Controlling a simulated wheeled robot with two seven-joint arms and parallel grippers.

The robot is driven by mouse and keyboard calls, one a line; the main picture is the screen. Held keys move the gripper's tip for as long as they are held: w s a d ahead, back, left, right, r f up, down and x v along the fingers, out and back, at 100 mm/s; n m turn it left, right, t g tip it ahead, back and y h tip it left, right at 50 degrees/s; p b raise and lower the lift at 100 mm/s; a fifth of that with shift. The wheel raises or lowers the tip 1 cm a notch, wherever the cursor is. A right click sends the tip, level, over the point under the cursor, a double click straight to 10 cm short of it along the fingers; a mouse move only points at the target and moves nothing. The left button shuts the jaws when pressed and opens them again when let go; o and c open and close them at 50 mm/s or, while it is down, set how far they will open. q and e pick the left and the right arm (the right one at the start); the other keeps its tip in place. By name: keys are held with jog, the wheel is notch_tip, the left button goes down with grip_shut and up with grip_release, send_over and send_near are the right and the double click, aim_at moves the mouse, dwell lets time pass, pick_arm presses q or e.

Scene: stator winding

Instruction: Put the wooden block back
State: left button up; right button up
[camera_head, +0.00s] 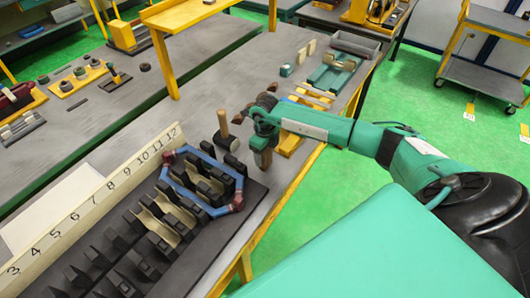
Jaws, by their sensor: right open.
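My right gripper (262,135) reaches in from the right, over the table near its right edge. Its jaws are open and point down. A brown wooden block (264,159) shows right at the lower end of the gripper. I cannot tell from this view whether the fingers touch it. Parts of the block are hidden by the gripper. My left gripper is out of view.
Left of the gripper stands a wooden-handled tool (223,123). In front is the black slotted stator (130,240) with a blue coil (213,208) on it and a numbered strip (95,200). Teal and yellow fixtures (330,76) and a grey tray (355,44) lie behind.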

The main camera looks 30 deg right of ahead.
notch_tip(320, 180, up, 11)
jog(key=b, duration=0.4)
jog(key=shift+f, duration=0.1)
jog(key=shift+r, duration=0.5)
